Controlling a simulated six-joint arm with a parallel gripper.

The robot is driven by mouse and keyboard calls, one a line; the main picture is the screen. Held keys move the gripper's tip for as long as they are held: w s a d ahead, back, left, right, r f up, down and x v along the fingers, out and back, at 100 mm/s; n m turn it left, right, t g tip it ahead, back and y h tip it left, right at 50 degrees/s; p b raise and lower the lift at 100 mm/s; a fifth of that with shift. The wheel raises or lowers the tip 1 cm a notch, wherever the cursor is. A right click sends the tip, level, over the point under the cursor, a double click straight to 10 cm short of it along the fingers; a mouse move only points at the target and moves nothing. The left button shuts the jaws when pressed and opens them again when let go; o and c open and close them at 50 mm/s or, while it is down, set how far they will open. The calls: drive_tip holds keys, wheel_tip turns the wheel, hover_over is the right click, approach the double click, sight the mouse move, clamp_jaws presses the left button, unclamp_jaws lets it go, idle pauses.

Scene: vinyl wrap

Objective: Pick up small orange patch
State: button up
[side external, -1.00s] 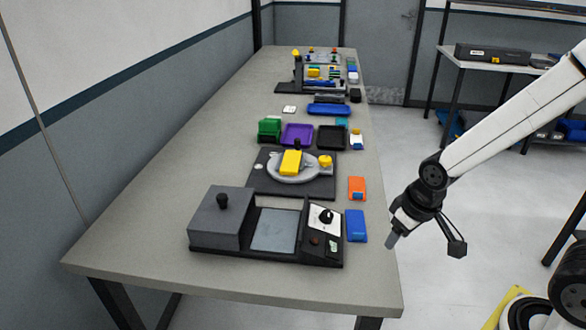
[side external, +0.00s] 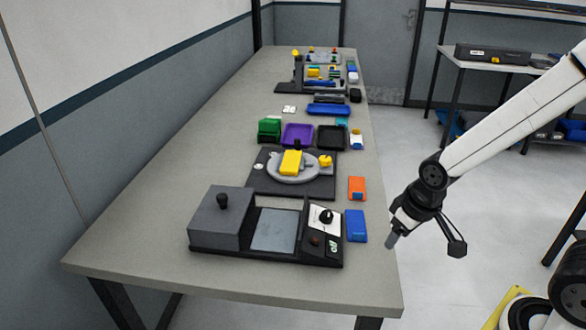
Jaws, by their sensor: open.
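A small orange patch (side external: 357,185) lies flat near the right edge of the long grey table, with a small blue piece at its near end. My gripper (side external: 424,243) hangs at the table's right edge, to the right of and nearer than the orange patch. It is open and empty, and clear of the patch. One finger points down by the table edge and the other spreads to the right over the floor.
A blue block (side external: 356,226) lies between the patch and the near end. A dark box station (side external: 218,224) and a round grey turntable with a yellow block (side external: 291,162) stand left. Trays (side external: 298,134) and small items fill the far table. The table's near-left surface (side external: 150,225) is clear.

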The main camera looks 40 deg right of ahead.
drive_tip(key=shift+c, duration=0.6)
